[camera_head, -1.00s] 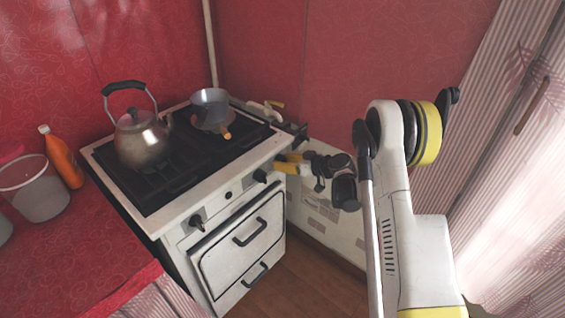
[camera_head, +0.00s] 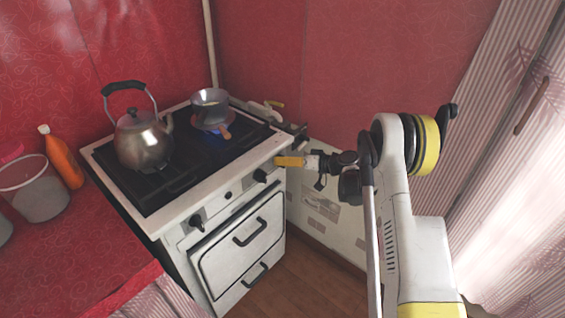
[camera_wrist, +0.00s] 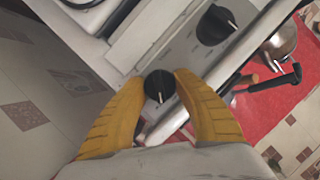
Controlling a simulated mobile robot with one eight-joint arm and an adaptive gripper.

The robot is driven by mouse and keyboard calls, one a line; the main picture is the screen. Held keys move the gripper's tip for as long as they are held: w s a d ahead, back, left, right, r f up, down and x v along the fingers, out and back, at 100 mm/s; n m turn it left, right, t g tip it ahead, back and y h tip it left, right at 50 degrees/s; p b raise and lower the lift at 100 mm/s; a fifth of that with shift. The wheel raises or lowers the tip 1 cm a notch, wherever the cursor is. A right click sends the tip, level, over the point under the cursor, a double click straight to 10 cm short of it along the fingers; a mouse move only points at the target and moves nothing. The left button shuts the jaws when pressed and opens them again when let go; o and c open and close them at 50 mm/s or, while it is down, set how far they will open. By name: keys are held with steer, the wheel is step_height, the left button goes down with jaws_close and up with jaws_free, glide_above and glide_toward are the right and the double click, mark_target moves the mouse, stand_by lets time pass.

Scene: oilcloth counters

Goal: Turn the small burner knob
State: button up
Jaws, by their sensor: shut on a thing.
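The small burner knob (camera_wrist: 160,86), black and round with a pale pointer line, is on the white stove front in the wrist view. The yellow fingers of my gripper (camera_wrist: 160,78) are shut on it, one on each side. In the head view my gripper (camera_head: 282,161) is at the right end of the stove's (camera_head: 172,224) front; I cannot make out the held knob there. A larger black knob (camera_wrist: 216,25) is beyond it in the wrist view. A blue flame (camera_head: 214,137) burns under the small pan (camera_head: 210,98) at the back right.
A metal kettle (camera_head: 143,140) stands on the left of the hob. An orange bottle (camera_head: 62,160) and a pale bucket (camera_head: 38,190) are on the red counter (camera_head: 75,250) at left. Another front knob (camera_head: 197,221) is left of the oven handle (camera_head: 250,231). Open floor lies before the stove.

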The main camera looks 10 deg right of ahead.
stand_by(0.4)
steer(key=o, duration=1.2)
